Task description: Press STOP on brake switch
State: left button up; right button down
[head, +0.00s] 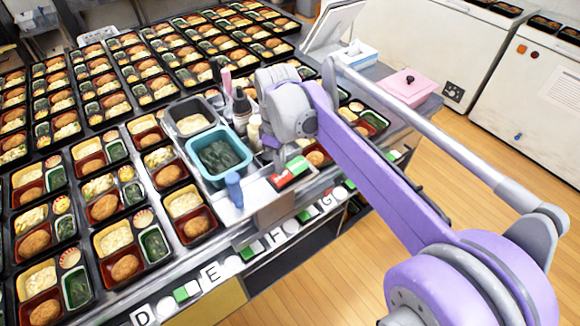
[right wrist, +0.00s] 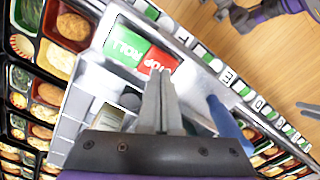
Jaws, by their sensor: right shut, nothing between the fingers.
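The brake switch (head: 292,172) is a small box on the counter ledge with a green half and a red half. In the right wrist view its green half reads ROLL (right wrist: 125,47) and its red half reads STOP (right wrist: 158,60). My right gripper (head: 272,155) is at the switch; its fingertips are hard to make out in the head view. In the right wrist view the shut, empty fingers (right wrist: 160,78) point at the near edge of the STOP half. I cannot tell if they touch it. My left gripper does not show in the head view.
A blue cylinder (head: 234,190) stands left of the switch. A teal tub (head: 198,178) of dark greens and several bottles (head: 242,105) stand close behind. Rows of bento trays (head: 108,250) fill the left. A pink box (head: 408,88) sits at the right.

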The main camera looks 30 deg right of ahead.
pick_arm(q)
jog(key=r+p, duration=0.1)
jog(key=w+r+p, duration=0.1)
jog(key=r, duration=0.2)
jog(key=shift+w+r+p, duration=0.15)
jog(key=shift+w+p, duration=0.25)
pick_arm(e)
notch_tip(320, 180, up, 6)
jog(key=shift+w+f, duration=0.1)
jog(key=shift+f, duration=0.15)
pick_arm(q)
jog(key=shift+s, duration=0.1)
pick_arm(e)
jog(key=s+a+f+m+t, duration=0.3)
jog(key=s+f, duration=0.3)
jog(key=s, duration=0.1)
jog(key=s+a+f+m+t, duration=0.2)
jog(key=s+a+f+m, duration=0.1)
jog(key=s+f, duration=0.3)
jog(key=shift+s+a+m+t, duration=0.4)
jog(key=shift+s+m, duration=0.1)
jog(key=shift+s, duration=0.05)
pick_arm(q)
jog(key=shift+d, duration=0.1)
pick_arm(e)
jog(key=shift+d+f, duration=0.1)
